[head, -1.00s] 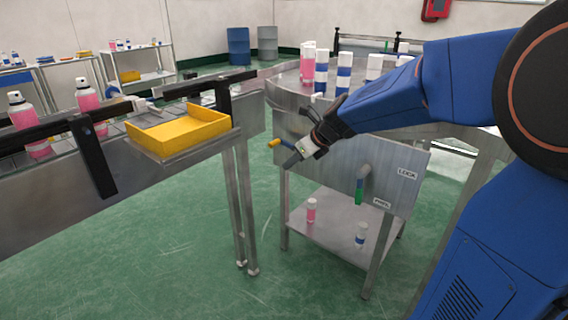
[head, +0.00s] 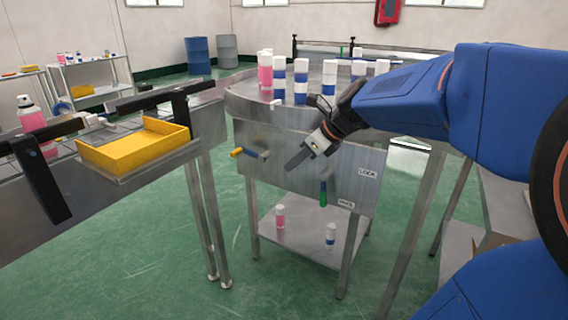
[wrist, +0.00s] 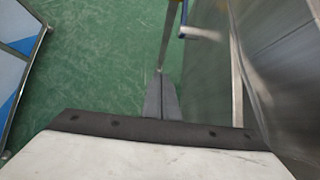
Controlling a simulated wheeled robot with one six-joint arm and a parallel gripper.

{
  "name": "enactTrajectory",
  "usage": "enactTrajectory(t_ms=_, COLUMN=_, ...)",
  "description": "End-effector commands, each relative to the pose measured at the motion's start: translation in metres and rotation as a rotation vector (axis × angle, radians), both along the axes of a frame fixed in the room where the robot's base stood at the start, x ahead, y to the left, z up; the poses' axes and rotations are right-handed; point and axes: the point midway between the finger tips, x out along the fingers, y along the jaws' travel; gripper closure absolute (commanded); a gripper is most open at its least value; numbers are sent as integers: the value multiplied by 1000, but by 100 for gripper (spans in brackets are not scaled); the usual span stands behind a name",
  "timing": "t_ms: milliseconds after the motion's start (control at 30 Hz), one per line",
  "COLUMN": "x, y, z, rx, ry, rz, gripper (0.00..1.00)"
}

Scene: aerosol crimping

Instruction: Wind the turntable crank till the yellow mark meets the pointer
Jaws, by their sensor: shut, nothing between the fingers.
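The turntable (head: 262,112) is a round steel top on a steel cabinet, with several pink and blue-white cans on it. The crank (head: 241,152) sticks out of the front panel's left side, with a yellow grip and a blue arm; it also shows, blurred, at the top of the wrist view (wrist: 200,34). My gripper (head: 291,164) is shut and empty, right of the crank and apart from it, in front of the panel. Its dark fingers (wrist: 161,97) point away in the wrist view. I cannot make out the yellow mark or the pointer.
A green-handled lever (head: 323,192) hangs on the panel beside a LOCK label (head: 369,173). A yellow tray (head: 133,150) sits at the conveyor's end, left. A lower shelf (head: 300,240) holds two small cans. Green floor lies open in front.

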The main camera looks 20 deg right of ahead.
Motion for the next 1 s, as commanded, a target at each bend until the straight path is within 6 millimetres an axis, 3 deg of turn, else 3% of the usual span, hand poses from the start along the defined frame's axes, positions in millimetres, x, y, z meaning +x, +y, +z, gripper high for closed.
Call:
enactTrajectory(t_ms=167, x=8, y=4, z=12, rx=-54, ry=-21, rz=89, gripper=100)
enactTrajectory(t_ms=267, x=23, y=12, z=28, rx=-147, ry=-54, rz=237, gripper=100)
enactTrajectory(t_ms=700, x=104, y=69, z=126, rx=-718, ry=-268, rz=1171, gripper=100)
enactTrajectory(t_ms=833, x=114, y=77, z=140, rx=-794, ry=-293, rz=1299, gripper=100)
enactTrajectory(t_ms=1000, x=118, y=79, z=138, rx=-818, ry=-299, rz=1341, gripper=100)
